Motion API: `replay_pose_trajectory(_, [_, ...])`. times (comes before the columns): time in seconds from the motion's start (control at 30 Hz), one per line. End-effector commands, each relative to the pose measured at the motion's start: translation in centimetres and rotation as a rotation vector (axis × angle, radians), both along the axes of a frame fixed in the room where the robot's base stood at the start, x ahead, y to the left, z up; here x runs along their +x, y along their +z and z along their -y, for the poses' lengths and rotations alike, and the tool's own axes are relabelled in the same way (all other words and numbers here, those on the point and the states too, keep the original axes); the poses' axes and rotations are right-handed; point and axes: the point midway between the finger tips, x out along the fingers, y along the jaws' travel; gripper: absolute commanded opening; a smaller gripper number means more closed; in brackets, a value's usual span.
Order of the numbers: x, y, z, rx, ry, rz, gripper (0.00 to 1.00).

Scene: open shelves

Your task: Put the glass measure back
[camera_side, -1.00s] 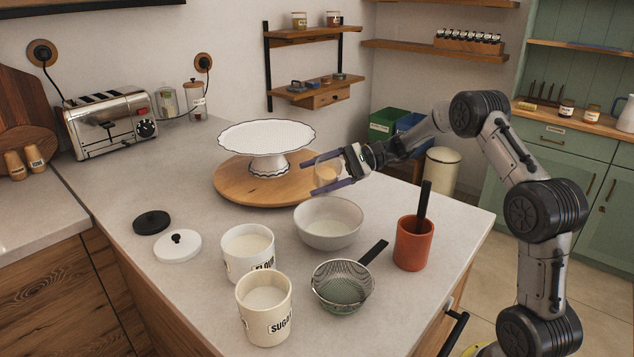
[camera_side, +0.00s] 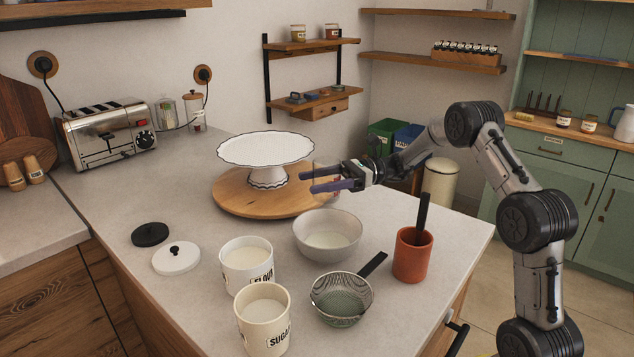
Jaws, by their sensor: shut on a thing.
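My gripper (camera_side: 319,180) is over the worktop, just right of the cake stand and above the back of the grey bowl. Its two purple fingers point left and are shut on the glass measure (camera_side: 319,169). The measure is clear and small in the picture, so only part of its outline shows behind and between the fingers. Its contents and the exact grip are hard to tell. It appears raised off the counter, near the right edge of the round wooden board.
A white cake stand (camera_side: 266,150) stands on the round wooden board (camera_side: 228,200). Nearby are a grey bowl (camera_side: 327,252), sieve (camera_side: 341,310), orange utensil pot (camera_side: 411,262), and flour (camera_side: 247,285) and sugar (camera_side: 263,335) canisters. Wall shelves (camera_side: 318,103) hang behind.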

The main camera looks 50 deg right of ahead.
Motion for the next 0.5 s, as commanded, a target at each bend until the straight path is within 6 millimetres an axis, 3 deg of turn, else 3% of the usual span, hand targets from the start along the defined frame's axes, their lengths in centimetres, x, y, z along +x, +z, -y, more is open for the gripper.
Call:
replay_pose_trajectory(0.3, [0.0, 0.4, 0.0, -0.002, -0.001, 0.004, 0.08])
replay_pose_trajectory(0.5, [0.0, 3.7, 0.0, -0.005, -0.001, 0.008, 0.08])
